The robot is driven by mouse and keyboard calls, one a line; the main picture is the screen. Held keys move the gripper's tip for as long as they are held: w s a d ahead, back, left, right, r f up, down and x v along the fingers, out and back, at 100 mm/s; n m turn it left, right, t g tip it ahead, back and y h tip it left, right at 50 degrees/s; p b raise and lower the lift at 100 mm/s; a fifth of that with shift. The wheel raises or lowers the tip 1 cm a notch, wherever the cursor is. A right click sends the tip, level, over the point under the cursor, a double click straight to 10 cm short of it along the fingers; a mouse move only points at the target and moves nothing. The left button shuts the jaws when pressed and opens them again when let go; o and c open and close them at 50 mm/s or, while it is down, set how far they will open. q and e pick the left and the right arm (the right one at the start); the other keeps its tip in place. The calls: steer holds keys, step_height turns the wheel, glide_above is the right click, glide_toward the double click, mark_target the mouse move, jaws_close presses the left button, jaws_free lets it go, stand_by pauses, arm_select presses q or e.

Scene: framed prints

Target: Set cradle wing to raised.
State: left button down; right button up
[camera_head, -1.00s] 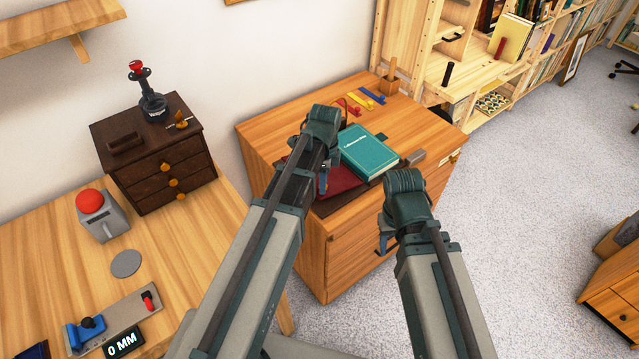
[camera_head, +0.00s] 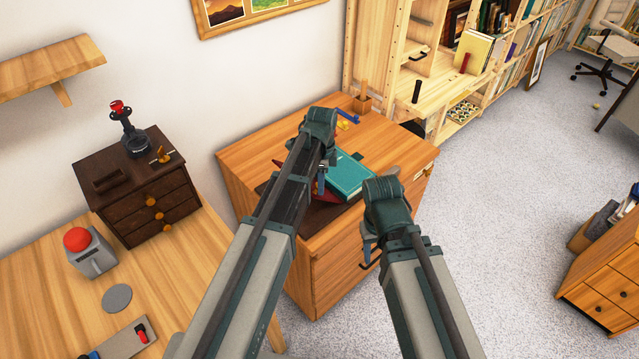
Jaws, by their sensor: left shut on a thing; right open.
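A teal book (camera_head: 349,176) lies on the wooden cabinet top, on a dark base (camera_head: 327,217). A dark red panel, which looks like the cradle wing (camera_head: 334,196), shows just left of the book and is mostly hidden by my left arm. My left gripper (camera_head: 321,184) is at this panel and appears shut on its edge. The exact contact is hidden. My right gripper (camera_head: 369,252) is open and empty, low in front of the cabinet's front face, apart from the book.
The cabinet (camera_head: 262,158) also bears a wooden block holder (camera_head: 362,103) and small blue and yellow pieces. At left, a table (camera_head: 45,285) holds a dark drawer box (camera_head: 130,190) and a red button box (camera_head: 90,255).

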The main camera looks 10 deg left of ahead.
arm_select(q)
steer(key=shift+w+d+f, duration=0.1)
steer(key=shift+w+d, duration=0.05)
steer(key=shift+w, duration=0.3)
steer(key=c, duration=0.9)
jaws_free()
steer(key=shift+w+f, duration=0.1)
steer(key=o, duration=0.3)
steer(key=shift+w+f, duration=0.1)
steer(key=shift+s+r, duration=0.2)
steer(key=shift+r+p, duration=0.45)
steer(key=shift+p, duration=0.2)
step_height(320, 180, up, 13)
steer(key=p, duration=1.2)
steer(key=shift+f+p, duration=0.2)
steer(key=shift+p, duration=0.1)
